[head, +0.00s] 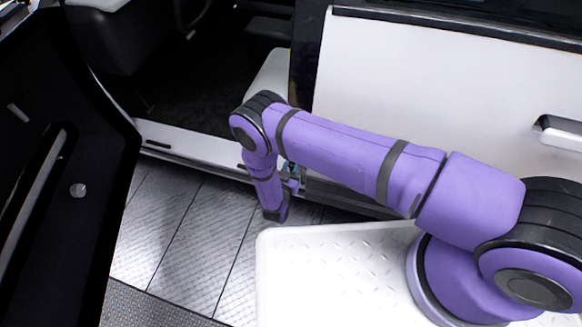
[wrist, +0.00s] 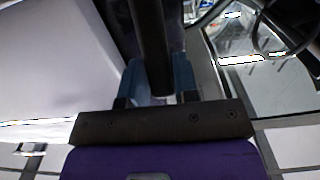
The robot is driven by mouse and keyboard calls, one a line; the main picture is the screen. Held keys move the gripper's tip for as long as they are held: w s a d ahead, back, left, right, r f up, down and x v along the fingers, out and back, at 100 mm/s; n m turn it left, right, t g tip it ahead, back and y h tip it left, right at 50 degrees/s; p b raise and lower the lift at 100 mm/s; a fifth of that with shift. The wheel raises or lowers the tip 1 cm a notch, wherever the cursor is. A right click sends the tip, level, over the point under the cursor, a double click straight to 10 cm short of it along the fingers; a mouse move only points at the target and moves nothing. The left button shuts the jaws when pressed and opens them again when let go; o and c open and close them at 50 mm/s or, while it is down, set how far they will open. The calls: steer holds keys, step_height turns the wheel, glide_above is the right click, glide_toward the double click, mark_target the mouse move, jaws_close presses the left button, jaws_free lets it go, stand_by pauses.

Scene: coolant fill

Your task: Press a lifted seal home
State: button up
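In the wrist view, a dark strip (wrist: 151,45), which looks like the seal, runs down from the top edge and ends between the blue fingers of my gripper (wrist: 160,80). The fingers stand apart on either side of it. I cannot tell whether they touch or hold it. In the head view, my gripper (head: 291,176) is mostly hidden behind my bent forearm, beside the car's door opening. The dark pillar edge (head: 303,60) borders the white car panel. Where the seal is lifted cannot be made out.
An open dark car door (head: 60,190) fills the left of the head view. The white sill (head: 190,146) crosses below the cabin opening. A white panel with a handle (head: 560,131) stands behind my arm. Tiled floor (head: 180,225) lies clear between. The wrist view shows a steering wheel (wrist: 268,50).

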jaws_close()
steer(key=shift+w+d+r+g, duration=0.2)
steer(key=shift+w+g, duration=0.1)
steer(key=shift+w, duration=0.1)
steer(key=shift+w+d+r+g, duration=0.1)
steer(key=shift+w+r+g, duration=0.05)
steer(key=shift+w+g, duration=0.2)
steer(key=shift+w+d+r+y, duration=0.1)
steer(key=shift+w+y, duration=0.05)
steer(key=shift+w, duration=0.25)
steer(key=shift+w+d+r+y, duration=0.1)
steer(key=shift+w+y, duration=0.05)
steer(key=shift+w, duration=0.2)
steer(key=shift+o, duration=2.3)
jaws_free()
steer(key=v, duration=1)
steer(key=shift+s, duration=0.35)
